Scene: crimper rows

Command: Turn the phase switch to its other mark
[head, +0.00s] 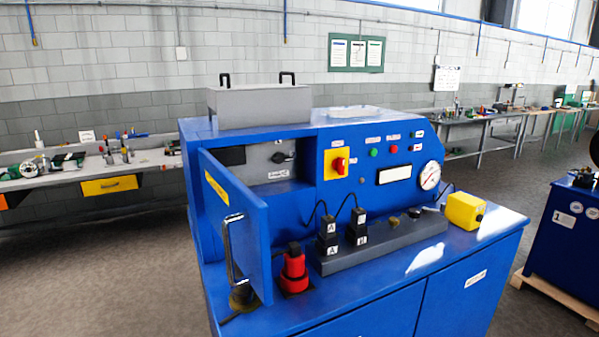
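A blue crimping machine (320,135) stands in the middle of the head view. A blue door (240,225) with a steel handle stands open at its left side. Behind it, a recess holds a grey panel with a small black rotary knob (280,157); its marks are too small to read. A red rotary switch (339,165) on a yellow plate sits on the front panel to the right of the recess. I cannot read which of the two is labelled as the phase switch. Neither of my grippers is in view.
A red-and-black plug (294,269) stands on the blue top beside the door. Two black plugs (328,236) with cables stand on a grey strip (400,237). A yellow box (465,211) sits at the right.

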